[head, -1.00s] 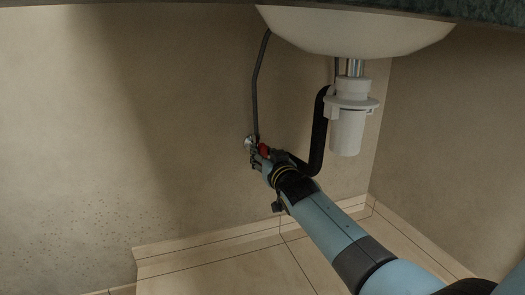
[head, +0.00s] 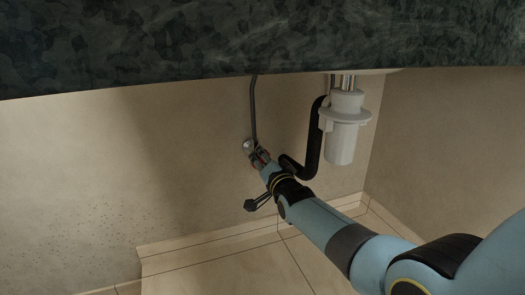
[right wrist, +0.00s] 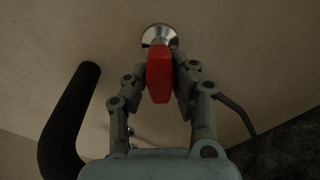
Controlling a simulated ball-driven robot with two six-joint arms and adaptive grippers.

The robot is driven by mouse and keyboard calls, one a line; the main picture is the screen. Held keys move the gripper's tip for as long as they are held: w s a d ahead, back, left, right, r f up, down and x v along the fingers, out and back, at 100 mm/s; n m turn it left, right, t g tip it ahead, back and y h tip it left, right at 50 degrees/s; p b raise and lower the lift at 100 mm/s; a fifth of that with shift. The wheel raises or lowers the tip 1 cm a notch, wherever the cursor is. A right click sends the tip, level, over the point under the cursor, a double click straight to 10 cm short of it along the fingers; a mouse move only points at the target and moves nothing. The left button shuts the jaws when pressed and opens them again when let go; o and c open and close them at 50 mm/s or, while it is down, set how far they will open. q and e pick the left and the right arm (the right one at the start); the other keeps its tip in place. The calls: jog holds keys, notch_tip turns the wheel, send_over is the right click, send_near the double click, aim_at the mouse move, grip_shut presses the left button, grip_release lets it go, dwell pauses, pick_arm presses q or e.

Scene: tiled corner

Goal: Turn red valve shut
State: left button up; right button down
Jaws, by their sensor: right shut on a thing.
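The red valve handle (right wrist: 159,75) sits between the two fingers of my right gripper (right wrist: 160,80) in the right wrist view. Behind it is a round chrome wall fitting (right wrist: 158,35). In the head view my right gripper (head: 261,160) is at the chrome fitting (head: 248,146) low on the wall, shut on the handle, which is mostly hidden by the fingers there. In the wrist view the handle's long side runs down the picture, toward the gripper's palm. My left gripper is not in view.
A grey supply hose (head: 253,110) rises from the valve. A black drain pipe (head: 313,150) and a white trap (head: 341,135) hang right of my gripper. The dark stone counter (head: 200,45) covers the top. Tiled floor (head: 240,272) lies below.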

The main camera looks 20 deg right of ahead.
jog(key=m, duration=0.1)
jog(key=m+p, duration=0.1)
jog(key=m, duration=0.1)
jog(key=shift+a+f+m, duration=0.15)
jog(key=shift+a+m, duration=0.05)
jog(key=shift+m, duration=0.5)
jog(key=shift+a+m, duration=0.1)
jog(key=shift+m, duration=0.9)
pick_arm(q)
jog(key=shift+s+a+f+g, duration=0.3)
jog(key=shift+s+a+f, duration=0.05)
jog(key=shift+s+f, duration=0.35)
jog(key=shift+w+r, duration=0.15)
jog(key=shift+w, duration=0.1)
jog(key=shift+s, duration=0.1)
pick_arm(e)
jog(key=c, duration=1.1)
grip_release()
jog(key=shift+a, duration=0.15)
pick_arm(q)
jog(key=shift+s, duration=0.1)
pick_arm(e)
jog(key=shift+o, duration=0.2)
